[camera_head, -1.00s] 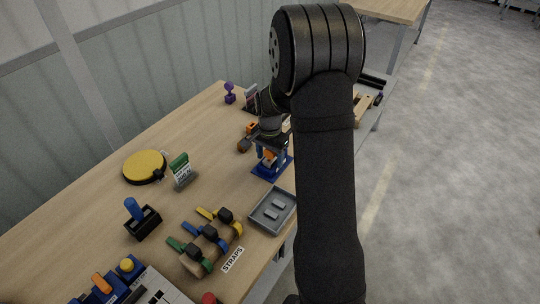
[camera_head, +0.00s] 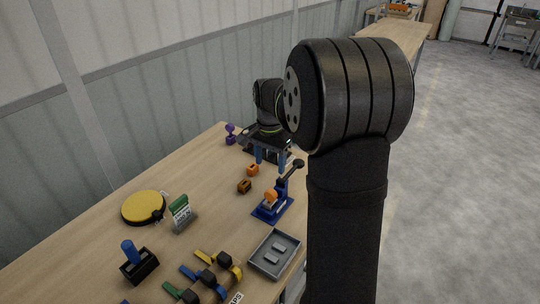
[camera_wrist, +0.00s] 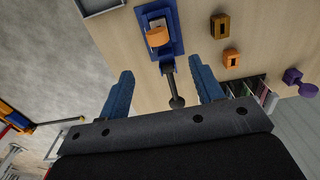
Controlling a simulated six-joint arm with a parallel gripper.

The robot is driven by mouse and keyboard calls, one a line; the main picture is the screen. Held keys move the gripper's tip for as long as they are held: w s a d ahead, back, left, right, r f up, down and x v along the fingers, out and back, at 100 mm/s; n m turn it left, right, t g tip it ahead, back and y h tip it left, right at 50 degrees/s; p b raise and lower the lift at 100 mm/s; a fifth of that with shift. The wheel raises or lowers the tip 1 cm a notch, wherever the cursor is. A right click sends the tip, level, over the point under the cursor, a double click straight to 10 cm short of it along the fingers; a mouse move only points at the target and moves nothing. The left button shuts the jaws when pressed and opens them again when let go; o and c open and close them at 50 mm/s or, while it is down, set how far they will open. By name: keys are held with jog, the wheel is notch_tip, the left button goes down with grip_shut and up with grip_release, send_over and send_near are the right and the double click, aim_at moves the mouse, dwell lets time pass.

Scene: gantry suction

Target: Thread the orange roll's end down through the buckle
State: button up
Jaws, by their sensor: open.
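The orange roll (camera_head: 270,195) sits on a blue stand (camera_head: 272,212) with a black-knobbed lever. In the wrist view the roll (camera_wrist: 158,37) lies against a small pale piece on the stand (camera_wrist: 175,30). I cannot tell whether that piece is the buckle, and the roll's end is not clear. My gripper (camera_head: 270,160) is open and empty, beyond the stand and apart from the roll. In the wrist view its blue fingers (camera_wrist: 161,80) are spread wide, with the lever's knob (camera_wrist: 177,102) appearing between them.
An orange slotted block (camera_head: 253,170) and a brown one (camera_head: 244,186) lie left of the stand. A grey tray (camera_head: 254,262) is in front. Several coloured straps (camera_head: 205,280), a yellow disc (camera_head: 144,207) and a purple piece (camera_head: 230,134) are also on the table.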

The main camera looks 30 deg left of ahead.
aim_at(270, 197)
notch_tip(270, 197, up, 2)
jog(key=shift+f, duration=0.1)
dwell(0.6)
notch_tip(270, 197, down, 17)
jog(key=shift+f, duration=0.1)
jog(key=o, duration=0.9)
jog(key=w+d+r+m+y, duration=0.2)
jog(key=w+d+r+m, duration=0.2)
jog(key=w+r+m, duration=0.5)
jog(key=w+d+r+m+y, duration=0.25)
jog(key=w+r+m, duration=0.55)
jog(key=r, duration=0.4)
jog(key=shift+m, duration=0.5)
jog(key=x, duration=0.6)
jog(key=s+d+x, duration=0.1)
jog(key=x, duration=0.2)
jog(key=shift+s+a+f, duration=0.1)
jog(key=shift+a+f, duration=0.1)
jog(key=shift+f, duration=0.35)
